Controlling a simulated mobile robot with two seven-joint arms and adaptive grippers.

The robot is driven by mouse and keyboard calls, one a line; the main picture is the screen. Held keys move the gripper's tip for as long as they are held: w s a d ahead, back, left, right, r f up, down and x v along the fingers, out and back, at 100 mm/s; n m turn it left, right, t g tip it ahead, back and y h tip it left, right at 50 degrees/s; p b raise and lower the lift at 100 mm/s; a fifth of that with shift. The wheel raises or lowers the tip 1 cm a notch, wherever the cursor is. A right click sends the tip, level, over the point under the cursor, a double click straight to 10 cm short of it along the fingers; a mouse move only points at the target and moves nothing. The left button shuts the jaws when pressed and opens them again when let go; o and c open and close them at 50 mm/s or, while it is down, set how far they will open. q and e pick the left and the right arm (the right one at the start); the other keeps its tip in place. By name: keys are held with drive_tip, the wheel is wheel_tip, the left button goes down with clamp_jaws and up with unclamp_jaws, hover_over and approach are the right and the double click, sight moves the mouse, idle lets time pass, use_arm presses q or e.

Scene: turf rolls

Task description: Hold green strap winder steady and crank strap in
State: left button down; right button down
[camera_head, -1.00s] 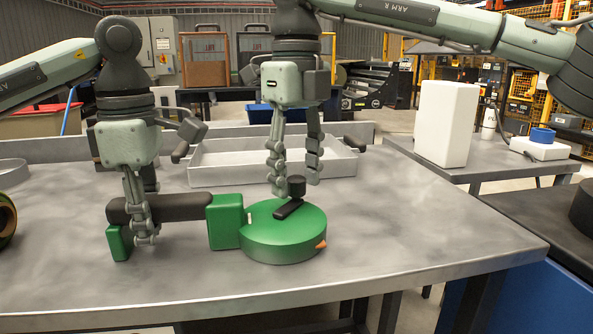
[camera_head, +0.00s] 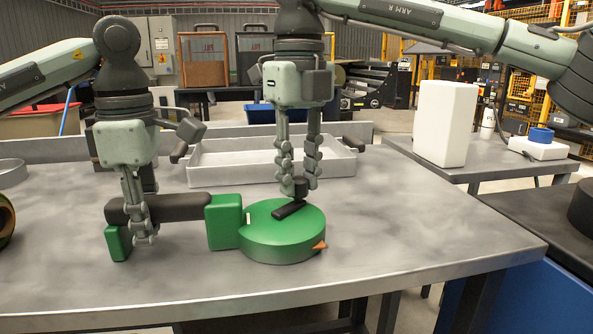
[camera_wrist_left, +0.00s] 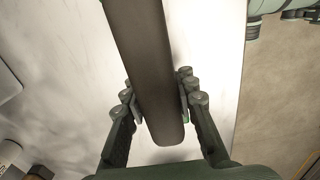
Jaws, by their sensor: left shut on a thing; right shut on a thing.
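The green strap winder (camera_head: 282,235) lies on the grey metal table, with a round green drum at the right and a dark handle (camera_head: 180,207) at the left. My left gripper (camera_head: 143,235) is shut on the dark handle, which also shows between its fingers in the left wrist view (camera_wrist_left: 148,75). On the drum's top sits a black crank (camera_head: 289,210) with an upright knob (camera_head: 301,187). My right gripper (camera_head: 300,184) points down and is shut on the knob. A short orange strap end (camera_head: 320,245) sticks out at the drum's right side.
A grey open tray (camera_head: 230,172) stands behind the winder. A roll (camera_head: 5,220) is cut off at the left edge. A side table at the right holds a white block (camera_head: 445,123). The table's front right is clear.

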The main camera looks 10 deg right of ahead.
use_arm(q)
drive_tip(key=shift+f, duration=0.15)
use_arm(e)
drive_tip(key=m, duration=0.2)
drive_tip(key=s+m, duration=0.1)
drive_tip(key=shift+d, duration=0.25)
drive_tip(key=shift+s+d+m, duration=0.1)
drive_tip(key=shift+s+m, duration=0.15)
drive_tip(key=shift+m, duration=0.55)
drive_tip(key=shift+s+d+m, duration=0.1)
drive_tip(key=shift+s+m, duration=0.15)
drive_tip(key=shift+m, duration=0.55)
drive_tip(key=c, duration=1.3)
unclamp_jaws()
drive_tip(key=shift+o, duration=0.2)
wheel_tip(320, 180, up, 12)
